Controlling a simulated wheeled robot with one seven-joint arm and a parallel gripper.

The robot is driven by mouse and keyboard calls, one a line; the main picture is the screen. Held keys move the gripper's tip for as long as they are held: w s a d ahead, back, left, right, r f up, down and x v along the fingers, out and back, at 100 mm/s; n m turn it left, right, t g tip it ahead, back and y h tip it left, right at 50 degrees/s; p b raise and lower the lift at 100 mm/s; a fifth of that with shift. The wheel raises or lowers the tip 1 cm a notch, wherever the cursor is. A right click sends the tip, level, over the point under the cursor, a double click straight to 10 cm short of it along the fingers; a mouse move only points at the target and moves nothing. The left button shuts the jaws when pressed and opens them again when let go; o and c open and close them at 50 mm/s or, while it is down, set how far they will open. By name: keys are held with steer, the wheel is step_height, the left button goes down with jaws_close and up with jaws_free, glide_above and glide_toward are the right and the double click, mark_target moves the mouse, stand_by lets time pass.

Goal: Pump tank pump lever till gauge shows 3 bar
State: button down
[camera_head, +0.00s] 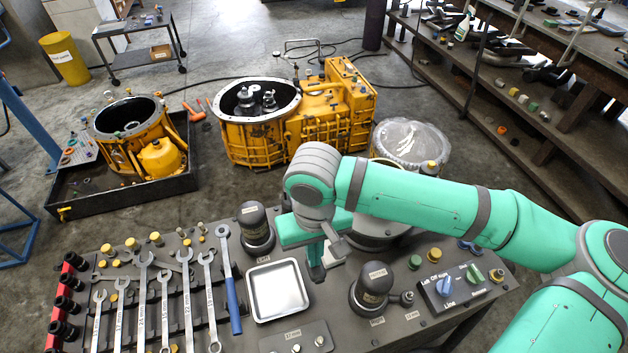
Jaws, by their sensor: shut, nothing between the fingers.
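My gripper (316,272) points down over the bench, just right of a shallow silver tray (276,290); it looks closed and nothing shows in it. I cannot clearly pick out the pump lever or a pressure gauge. A thin metal handle (302,42) stands up behind the yellow gearbox housing (325,115) on the floor; I cannot tell if it is the pump lever. A round metal-topped unit (382,238) behind my gripper is partly hidden by my arm.
A yellow housing (120,125) stands in a black tray (125,198). Shelves (560,150) line the right.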

step_height(320, 180, up, 7)
stand_by(0.5)
steer(key=shift+f, duration=0.15)
stand_by(0.5)
